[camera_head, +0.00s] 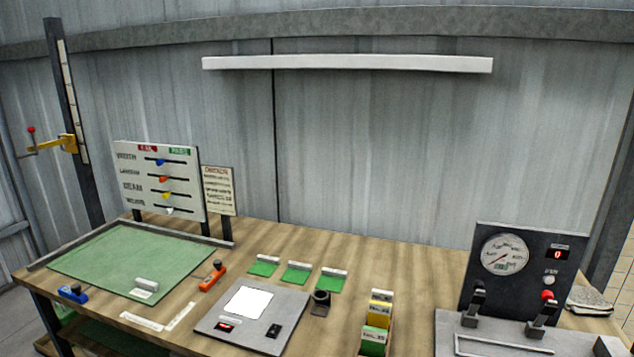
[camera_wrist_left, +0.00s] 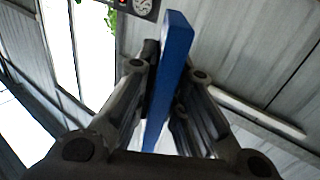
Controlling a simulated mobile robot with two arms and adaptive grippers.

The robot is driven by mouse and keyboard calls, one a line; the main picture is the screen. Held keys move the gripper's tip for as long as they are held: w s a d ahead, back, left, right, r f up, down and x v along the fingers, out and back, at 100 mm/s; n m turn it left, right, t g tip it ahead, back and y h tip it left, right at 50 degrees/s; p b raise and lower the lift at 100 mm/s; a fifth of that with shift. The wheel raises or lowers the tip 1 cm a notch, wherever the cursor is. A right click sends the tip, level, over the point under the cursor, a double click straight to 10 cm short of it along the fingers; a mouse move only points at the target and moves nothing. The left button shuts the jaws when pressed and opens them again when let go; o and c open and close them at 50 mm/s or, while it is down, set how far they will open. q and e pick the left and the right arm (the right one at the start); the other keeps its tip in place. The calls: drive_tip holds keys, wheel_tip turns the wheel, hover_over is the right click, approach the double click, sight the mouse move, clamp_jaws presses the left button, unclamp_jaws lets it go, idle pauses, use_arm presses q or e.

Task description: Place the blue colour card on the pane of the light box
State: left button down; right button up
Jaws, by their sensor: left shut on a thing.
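The blue colour card (camera_wrist_left: 174,60) shows in the left wrist view as a flat blue strip. My left gripper (camera_wrist_left: 166,72) is shut on it, with a dark finger on each side. Neither the card nor my left gripper shows in the head view. The light box (camera_head: 287,305) is a flat grey unit on the wooden bench, near the front middle. Its pane (camera_head: 248,302) is bright white and bare. My right gripper is in neither view.
A holder of yellow and green cards (camera_head: 376,338) stands right of the light box, with a small dark cylinder (camera_head: 320,302) between. Green pads (camera_head: 297,272) lie behind. An orange-handled tool (camera_head: 213,277) and green mat (camera_head: 125,255) are left. A gauge unit (camera_head: 520,265) stands right.

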use_arm(q)
drive_tip(key=s+a+f+n+t+y, duration=0.1)
drive_tip(key=s+a+n+t+y, duration=0.1)
drive_tip(key=a+n+y, duration=0.3)
drive_tip(key=s+a+f+n+t+y, duration=0.1)
drive_tip(key=s+a+n+t+y, duration=0.1)
drive_tip(key=a+n+t+y, duration=0.2)
drive_tip(key=a+n+y, duration=0.1)
drive_tip(key=a+y, duration=0.2)
drive_tip(key=y, duration=0.1)
drive_tip(key=shift+s+y, duration=0.25)
drive_tip(key=shift+y, duration=0.05)
drive_tip(key=shift+a, duration=0.35)
drive_tip(key=shift+d, duration=0.15)
